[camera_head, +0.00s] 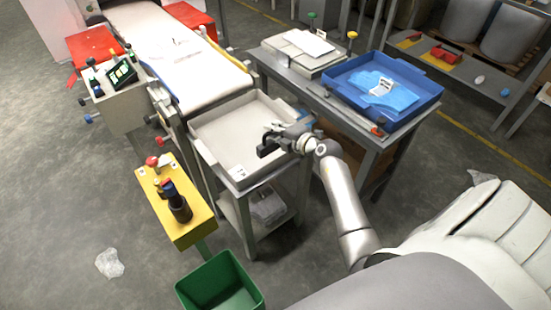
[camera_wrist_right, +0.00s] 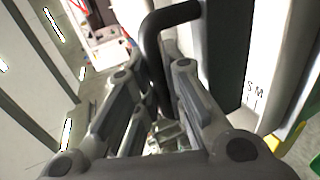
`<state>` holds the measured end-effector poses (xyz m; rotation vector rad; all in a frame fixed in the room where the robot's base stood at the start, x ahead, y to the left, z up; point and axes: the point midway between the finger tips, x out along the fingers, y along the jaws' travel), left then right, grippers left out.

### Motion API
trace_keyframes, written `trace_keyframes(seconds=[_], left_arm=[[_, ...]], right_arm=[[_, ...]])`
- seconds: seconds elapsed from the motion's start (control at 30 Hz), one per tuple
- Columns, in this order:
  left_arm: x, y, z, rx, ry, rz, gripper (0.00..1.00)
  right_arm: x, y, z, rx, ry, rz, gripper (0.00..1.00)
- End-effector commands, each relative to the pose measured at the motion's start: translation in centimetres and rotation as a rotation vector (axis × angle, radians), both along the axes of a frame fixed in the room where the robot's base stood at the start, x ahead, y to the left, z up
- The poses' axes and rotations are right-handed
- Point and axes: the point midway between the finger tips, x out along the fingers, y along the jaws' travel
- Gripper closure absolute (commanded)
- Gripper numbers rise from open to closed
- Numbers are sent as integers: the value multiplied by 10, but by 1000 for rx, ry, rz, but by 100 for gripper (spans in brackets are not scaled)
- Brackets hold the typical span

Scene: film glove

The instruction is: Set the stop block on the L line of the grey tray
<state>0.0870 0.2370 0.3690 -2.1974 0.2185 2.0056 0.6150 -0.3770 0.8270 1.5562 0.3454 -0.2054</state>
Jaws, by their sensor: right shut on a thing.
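The grey tray (camera_head: 208,160) stands on a small stand at the end of the conveyor, and its floor looks bare apart from small marks near the front corner. My right gripper (camera_head: 276,142) is over the tray's right side. It is shut on the black handle of the stop block (camera_head: 265,150). In the right wrist view the handle of the stop block (camera_wrist_right: 152,50) runs between the fingers of my right gripper (camera_wrist_right: 158,100). The letters S and M show beside the dark block; I cannot make out an L. Whether the block touches the tray is unclear. My left gripper is out of view.
A blue bin (camera_head: 432,92) with blue film packs stands on the right table. A yellow stand (camera_head: 190,232) with buttons is left of the tray, and a green bin (camera_head: 222,284) is in front. The conveyor (camera_head: 190,62) lies behind.

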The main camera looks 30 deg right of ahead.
Motion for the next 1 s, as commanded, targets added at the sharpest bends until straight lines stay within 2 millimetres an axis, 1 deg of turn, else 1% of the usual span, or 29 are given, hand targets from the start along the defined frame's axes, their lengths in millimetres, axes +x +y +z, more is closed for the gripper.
trace_keyframes(seconds=[0.03,0.1,0.2,0.47,0.67,0.73,1.0], left_arm=[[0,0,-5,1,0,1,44],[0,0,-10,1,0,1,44],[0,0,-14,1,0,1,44],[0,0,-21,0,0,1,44],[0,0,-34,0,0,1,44],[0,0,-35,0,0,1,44],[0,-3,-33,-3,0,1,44]], right_arm=[[1,0,-10,0,-3,-1,100],[1,0,-22,0,-4,-1,100],[1,0,-35,-1,-5,-1,100],[1,0,-51,1,-6,0,100],[1,0,-78,0,-4,0,100],[1,0,-81,0,-6,0,100],[1,0,-81,0,-6,0,100]])
